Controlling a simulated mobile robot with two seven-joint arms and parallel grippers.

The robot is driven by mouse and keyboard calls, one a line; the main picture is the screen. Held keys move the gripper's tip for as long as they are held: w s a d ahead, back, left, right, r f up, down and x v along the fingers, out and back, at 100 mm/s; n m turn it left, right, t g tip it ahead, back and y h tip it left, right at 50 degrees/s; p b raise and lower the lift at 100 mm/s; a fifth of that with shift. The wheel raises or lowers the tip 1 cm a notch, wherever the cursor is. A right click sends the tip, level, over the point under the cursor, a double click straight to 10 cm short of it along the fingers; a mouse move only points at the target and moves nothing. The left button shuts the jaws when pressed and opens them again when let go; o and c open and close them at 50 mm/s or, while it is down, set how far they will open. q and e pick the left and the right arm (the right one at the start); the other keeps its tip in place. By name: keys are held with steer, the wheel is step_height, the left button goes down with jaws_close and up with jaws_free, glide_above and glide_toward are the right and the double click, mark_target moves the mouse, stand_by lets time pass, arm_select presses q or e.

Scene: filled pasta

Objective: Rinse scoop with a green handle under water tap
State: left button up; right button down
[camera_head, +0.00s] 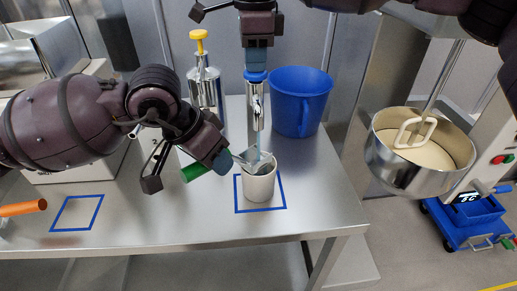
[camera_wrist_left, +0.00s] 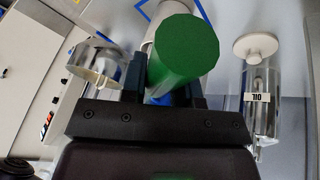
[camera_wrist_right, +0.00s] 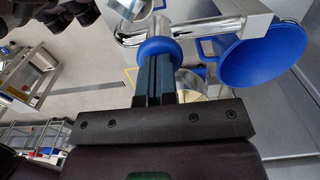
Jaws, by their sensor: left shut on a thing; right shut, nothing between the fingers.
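The scoop's green handle (camera_head: 194,172) is held in my left gripper (camera_head: 221,161), and its metal scoop end (camera_head: 251,158) is tilted over the mouth of a white cup (camera_head: 260,187) under the tap. The handle (camera_wrist_left: 184,50) fills the middle of the left wrist view. The metal water tap (camera_head: 255,112) has a blue ring (camera_head: 254,77) near its top. A pale bluish streak below the spout may be water. My right gripper (camera_head: 257,66) is shut and empty, its fingertips at the blue ring, which also shows in the right wrist view (camera_wrist_right: 158,48).
A blue jug (camera_head: 300,102) stands right of the tap, and a yellow-topped metal dispenser (camera_head: 204,82) left of it. A mixer bowl (camera_head: 419,155) is at the right. An orange handle (camera_head: 22,208) lies at the left edge. The front right of the table is clear.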

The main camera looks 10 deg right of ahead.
steer(key=shift+r, duration=3.55)
